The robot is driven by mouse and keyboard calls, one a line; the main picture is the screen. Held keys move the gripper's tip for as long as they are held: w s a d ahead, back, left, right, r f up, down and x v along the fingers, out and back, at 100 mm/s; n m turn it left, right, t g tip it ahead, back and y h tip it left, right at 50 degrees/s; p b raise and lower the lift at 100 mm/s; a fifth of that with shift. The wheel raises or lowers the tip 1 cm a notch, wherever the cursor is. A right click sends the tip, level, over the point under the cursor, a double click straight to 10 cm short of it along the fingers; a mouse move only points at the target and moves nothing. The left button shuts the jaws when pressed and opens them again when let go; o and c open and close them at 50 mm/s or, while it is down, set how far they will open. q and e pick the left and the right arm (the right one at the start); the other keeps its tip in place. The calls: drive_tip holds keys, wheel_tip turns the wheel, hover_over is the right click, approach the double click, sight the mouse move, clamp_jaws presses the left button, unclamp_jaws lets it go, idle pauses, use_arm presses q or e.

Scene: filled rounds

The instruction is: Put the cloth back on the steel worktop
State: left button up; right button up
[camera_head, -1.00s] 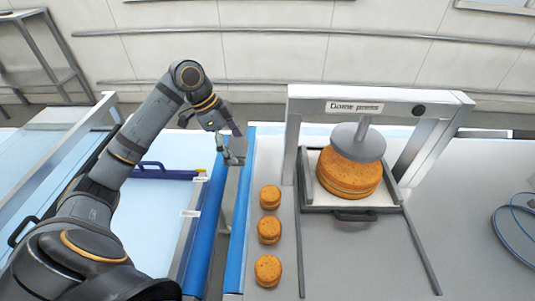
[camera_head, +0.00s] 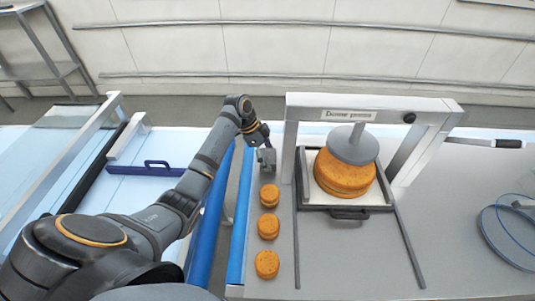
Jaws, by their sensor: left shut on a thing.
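The steel worktop (camera_head: 350,262) fills the right half of the head view. My left gripper (camera_head: 266,157) is over its back left part, left of the dome press. It is shut on a small grey thing that I take to be the cloth; it is too small and too covered by the fingers to make out clearly. I cannot tell whether it touches the worktop. My right gripper is not in view.
The dome press (camera_head: 418,128) stands over a large orange-brown round (camera_head: 345,172) in a tray. Three small rounds (camera_head: 268,226) line the worktop's left side. A coiled blue-edged item (camera_head: 510,235) and a black-handled tool (camera_head: 497,143) lie at right. Blue rails (camera_head: 240,225) border the left edge.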

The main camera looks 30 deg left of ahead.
use_arm(q)
drive_tip(key=shift+f, duration=0.4)
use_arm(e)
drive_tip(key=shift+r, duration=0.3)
use_arm(q)
drive_tip(key=shift+f, duration=0.1)
drive_tip(key=o, duration=0.8)
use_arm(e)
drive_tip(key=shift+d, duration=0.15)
use_arm(q)
drive_tip(key=shift+o, duration=0.2)
drive_tip(key=b+v, duration=0.3)
drive_tip(key=v, duration=0.9)
drive_tip(key=shift+b, duration=0.35)
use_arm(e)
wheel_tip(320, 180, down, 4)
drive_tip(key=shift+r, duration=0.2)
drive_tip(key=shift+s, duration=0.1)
